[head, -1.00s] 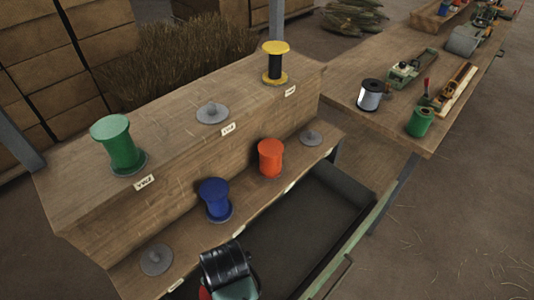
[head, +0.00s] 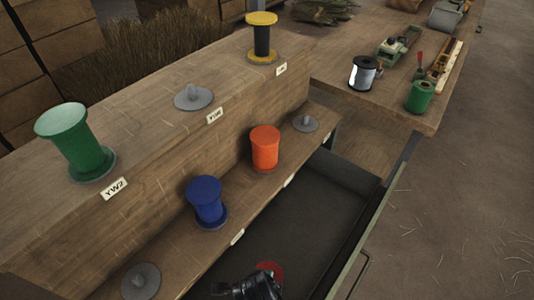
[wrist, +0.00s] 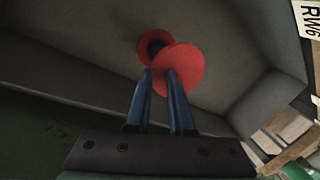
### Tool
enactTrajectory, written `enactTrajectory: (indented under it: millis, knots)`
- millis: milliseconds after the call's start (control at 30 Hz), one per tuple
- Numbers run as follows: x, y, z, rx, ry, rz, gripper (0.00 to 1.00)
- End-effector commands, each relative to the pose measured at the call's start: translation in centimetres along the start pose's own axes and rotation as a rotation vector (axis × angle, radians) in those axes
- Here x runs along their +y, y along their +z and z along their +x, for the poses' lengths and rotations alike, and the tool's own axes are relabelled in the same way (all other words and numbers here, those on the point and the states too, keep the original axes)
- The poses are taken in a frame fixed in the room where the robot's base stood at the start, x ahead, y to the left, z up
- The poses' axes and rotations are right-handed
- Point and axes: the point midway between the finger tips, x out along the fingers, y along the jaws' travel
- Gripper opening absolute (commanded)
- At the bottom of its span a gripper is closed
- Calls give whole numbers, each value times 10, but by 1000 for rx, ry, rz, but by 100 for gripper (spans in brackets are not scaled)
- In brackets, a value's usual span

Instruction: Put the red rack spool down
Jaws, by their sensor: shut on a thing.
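A red spool (wrist: 178,66) with red flanges and a dark core is between the two blue fingers of my gripper (wrist: 160,76) in the wrist view. The gripper is shut on it. In the head view, the red spool (head: 268,268) shows only as a red edge at the bottom, beside my black gripper (head: 254,284). Both appear over or inside the dark open drawer (head: 318,200). I cannot tell whether the spool touches the drawer floor. My gripper hides most of it in the head view.
The stepped wooden rack holds green (head: 76,142), yellow-black (head: 262,38), blue (head: 206,202) and orange-red (head: 265,148) spools. Bare grey holders stand at upper middle (head: 194,97), lower right (head: 305,123) and lower left (head: 141,280). A label (wrist: 308,18) shows in the wrist view.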

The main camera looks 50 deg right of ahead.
Motion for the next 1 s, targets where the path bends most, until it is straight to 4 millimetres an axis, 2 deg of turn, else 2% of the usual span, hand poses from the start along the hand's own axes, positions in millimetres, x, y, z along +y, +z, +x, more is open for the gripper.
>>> enactTrajectory:
  millis: [400, 800, 833, 967, 1000]
  knots:
    - [14, 2, 47, -2, -1, -2, 0]
    - [16, 2, 52, -3, -2, -2, 0]
    - [16, 2, 51, -2, -1, -2, 26]
    - [16, 2, 51, -2, -1, -3, 49]
    - [16, 2, 51, -2, -1, -3, 51]
